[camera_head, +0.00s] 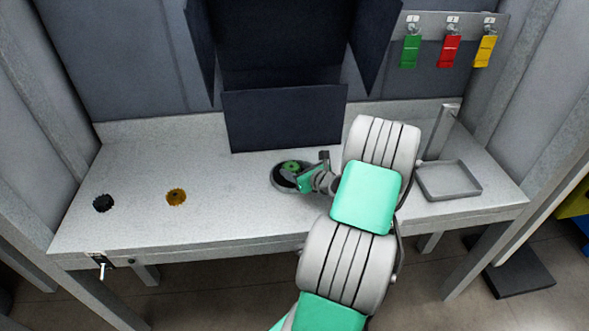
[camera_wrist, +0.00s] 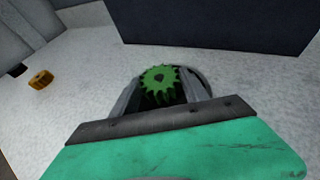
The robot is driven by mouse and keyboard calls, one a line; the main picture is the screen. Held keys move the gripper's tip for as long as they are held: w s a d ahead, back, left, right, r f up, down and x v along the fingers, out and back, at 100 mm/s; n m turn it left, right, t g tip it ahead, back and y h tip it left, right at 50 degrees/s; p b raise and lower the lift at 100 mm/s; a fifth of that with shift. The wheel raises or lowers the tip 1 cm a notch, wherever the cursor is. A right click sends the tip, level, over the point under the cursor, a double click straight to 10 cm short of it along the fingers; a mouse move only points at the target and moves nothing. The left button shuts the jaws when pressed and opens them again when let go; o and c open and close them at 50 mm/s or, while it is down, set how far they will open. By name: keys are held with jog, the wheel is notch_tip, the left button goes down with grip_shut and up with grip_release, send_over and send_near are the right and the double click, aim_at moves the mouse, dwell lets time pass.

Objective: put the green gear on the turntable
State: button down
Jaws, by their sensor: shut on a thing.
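The green gear (camera_wrist: 160,84) is between the two fingers of my gripper (camera_wrist: 160,97) in the wrist view. My gripper is shut on it. In the head view the green gear (camera_head: 291,168) shows over the dark round turntable (camera_head: 280,181), with my gripper (camera_head: 299,172) reaching in from the right. The turntable's rim (camera_wrist: 204,78) shows behind the gear in the wrist view. Whether the gear touches the turntable or hangs just above it, I cannot tell. My gripper hides part of the turntable.
A black gear (camera_head: 103,203) and an orange gear (camera_head: 176,197) lie on the grey bench (camera_head: 228,205) at left. A dark panel (camera_head: 284,117) stands behind the turntable. An empty grey tray (camera_head: 449,193) is at right. Green, red and yellow tags (camera_head: 450,51) hang above.

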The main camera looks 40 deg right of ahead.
jog(key=shift+f, duration=0.2)
jog(key=shift+c, duration=1.5)
grip_release()
jog(key=shift+p+v, duration=0.8)
jog(key=shift+v, duration=0.6)
jog(key=shift+p+v, duration=1)
jog(key=shift+v, duration=1.2)
